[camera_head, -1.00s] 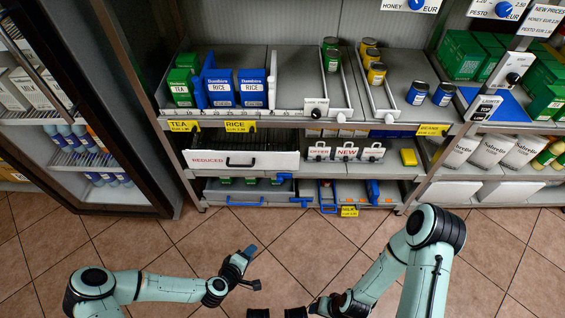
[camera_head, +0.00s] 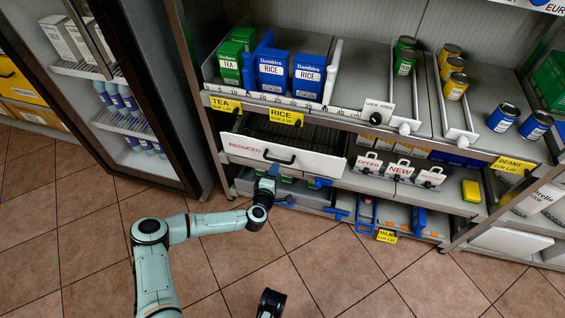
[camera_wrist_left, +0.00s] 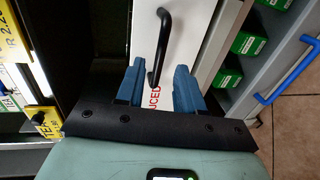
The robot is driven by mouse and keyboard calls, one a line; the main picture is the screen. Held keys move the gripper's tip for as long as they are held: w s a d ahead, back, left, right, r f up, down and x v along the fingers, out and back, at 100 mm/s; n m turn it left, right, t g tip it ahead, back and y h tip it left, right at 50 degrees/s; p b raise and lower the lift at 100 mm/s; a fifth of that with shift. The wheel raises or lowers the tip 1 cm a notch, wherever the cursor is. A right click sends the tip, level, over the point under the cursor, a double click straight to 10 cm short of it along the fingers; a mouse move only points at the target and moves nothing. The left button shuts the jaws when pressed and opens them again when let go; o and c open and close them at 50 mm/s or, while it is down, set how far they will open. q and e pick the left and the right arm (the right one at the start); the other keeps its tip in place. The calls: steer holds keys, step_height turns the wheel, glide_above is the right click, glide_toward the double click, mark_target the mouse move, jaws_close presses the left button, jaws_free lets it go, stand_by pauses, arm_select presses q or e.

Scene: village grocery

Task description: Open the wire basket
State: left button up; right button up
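The wire basket is a dark wire drawer with a white front panel (camera_head: 250,149) marked REDUCED, on the middle shelf level. Its black bar handle (camera_head: 279,158) is on the front. In the left wrist view the handle (camera_wrist_left: 159,45) stands just ahead of and between the two blue fingers. My left gripper (camera_head: 271,172) is close in front of the panel, below the handle; in the left wrist view its fingers (camera_wrist_left: 158,88) are spread apart with nothing clearly held.
A lower drawer with a blue handle (camera_head: 284,200) sits below the panel, near my left wrist. A glass-door cabinet (camera_head: 140,130) stands at the left. White OFFER and NEW tags (camera_head: 398,172) are to the right. The tiled floor (camera_head: 330,270) in front is clear.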

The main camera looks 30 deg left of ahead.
mark_target(280, 161)
arm_select(q)
steer(key=b+x, duration=0.2)
steer(key=x, duration=0.5)
steer(key=shift+w+d, duration=0.1)
arm_select(e)
steer(key=f, duration=0.1)
steer(key=d+f, duration=0.1)
steer(key=w+f, duration=0.1)
steer(key=shift+d+f+h, duration=0.15)
steer(key=shift+d+h, duration=0.15)
steer(key=shift+d, duration=0.05)
arm_select(q)
jaws_close()
